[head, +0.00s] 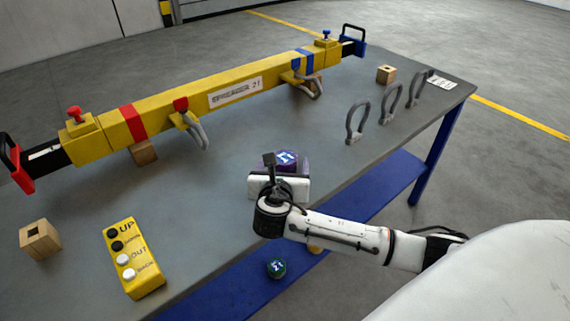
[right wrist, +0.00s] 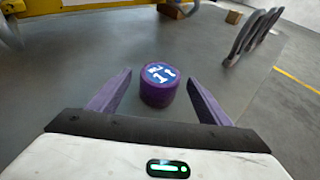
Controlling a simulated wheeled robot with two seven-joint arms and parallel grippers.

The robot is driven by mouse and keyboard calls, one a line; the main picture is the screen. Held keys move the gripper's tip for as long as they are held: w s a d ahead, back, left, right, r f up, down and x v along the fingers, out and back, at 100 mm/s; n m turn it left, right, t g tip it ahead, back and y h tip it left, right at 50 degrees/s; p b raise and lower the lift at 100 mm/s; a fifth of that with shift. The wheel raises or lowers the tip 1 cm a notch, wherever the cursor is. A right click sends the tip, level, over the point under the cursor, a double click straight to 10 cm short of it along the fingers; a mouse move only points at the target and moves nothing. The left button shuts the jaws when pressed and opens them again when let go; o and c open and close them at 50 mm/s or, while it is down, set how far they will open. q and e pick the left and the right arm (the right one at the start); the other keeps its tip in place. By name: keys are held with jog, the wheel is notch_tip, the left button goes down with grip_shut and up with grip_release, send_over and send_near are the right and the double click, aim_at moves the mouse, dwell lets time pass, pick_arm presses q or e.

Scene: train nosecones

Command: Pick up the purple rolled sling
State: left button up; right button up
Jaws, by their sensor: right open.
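The purple rolled sling (head: 287,157) is a short cylinder with a blue and white label on top. It stands upright on the grey table near its front edge. My right gripper (head: 282,168) is over the table at the sling, with its white body hiding the sling's lower part in the head view. In the right wrist view the sling (right wrist: 158,88) shows whole, between and slightly beyond the tips of my open purple fingers (right wrist: 159,77). A gap shows on both sides of it, and the gripper holds nothing. My left gripper is not in view.
A yellow spreader beam (head: 170,104) spans the back of the table (head: 226,205). Several grey shackles (head: 357,122) stand to the right. A yellow control box (head: 134,258) and wooden block (head: 40,239) lie left.

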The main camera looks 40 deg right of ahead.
jog(key=shift+x, duration=1.4)
jog(key=c, duration=1.3)
